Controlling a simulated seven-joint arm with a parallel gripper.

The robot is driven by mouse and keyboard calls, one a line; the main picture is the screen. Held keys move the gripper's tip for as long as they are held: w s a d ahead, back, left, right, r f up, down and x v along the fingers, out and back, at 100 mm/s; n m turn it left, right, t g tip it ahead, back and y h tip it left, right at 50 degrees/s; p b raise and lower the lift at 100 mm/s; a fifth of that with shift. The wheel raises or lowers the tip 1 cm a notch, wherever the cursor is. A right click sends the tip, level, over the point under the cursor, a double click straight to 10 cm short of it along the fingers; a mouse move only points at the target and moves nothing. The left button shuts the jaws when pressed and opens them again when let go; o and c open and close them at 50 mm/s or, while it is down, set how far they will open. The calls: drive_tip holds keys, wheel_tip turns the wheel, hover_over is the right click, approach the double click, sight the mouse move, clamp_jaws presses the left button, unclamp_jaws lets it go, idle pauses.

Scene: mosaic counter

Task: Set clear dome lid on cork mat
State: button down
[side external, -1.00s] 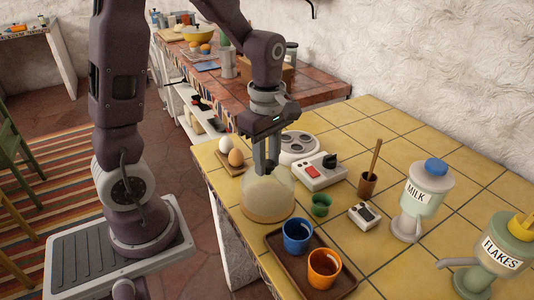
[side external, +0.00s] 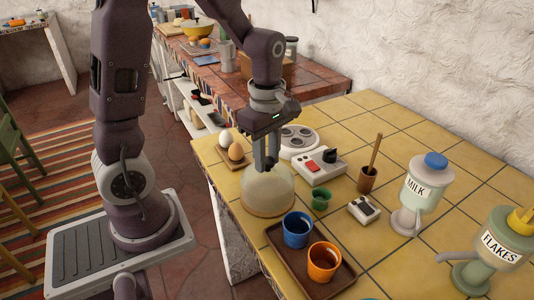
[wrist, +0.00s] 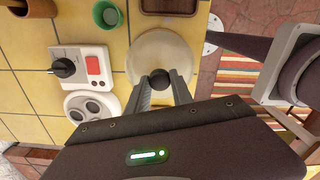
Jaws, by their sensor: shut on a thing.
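The clear dome lid (side external: 267,186) is upright, low over the yellow tiled counter, left of the green cup. My gripper (side external: 266,164) points straight down above it. In the wrist view my gripper (wrist: 160,84) is shut on the lid's dark round knob (wrist: 160,78). The lid's round outline also shows in the wrist view (wrist: 162,47). A tan tint shows through the lid's lower part. I cannot make out the cork mat's edge separately, nor tell whether the lid touches what is under it.
A tray (side external: 338,279) with blue (side external: 297,230) and orange (side external: 323,262) cups stands in front. The green cup (side external: 320,199), a red-buttoned device (side external: 318,168) and a hotplate (side external: 297,139) lie close by on the right. Eggs (side external: 236,151) sit behind left.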

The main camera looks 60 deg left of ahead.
drive_tip(key=shift+f, duration=0.55)
idle(0.9)
drive_tip(key=c, duration=1)
unclamp_jaws()
drive_tip(key=shift+c, duration=0.2)
drive_tip(key=shift+r, duration=0.15)
drive_tip(key=shift+r, duration=3.4)
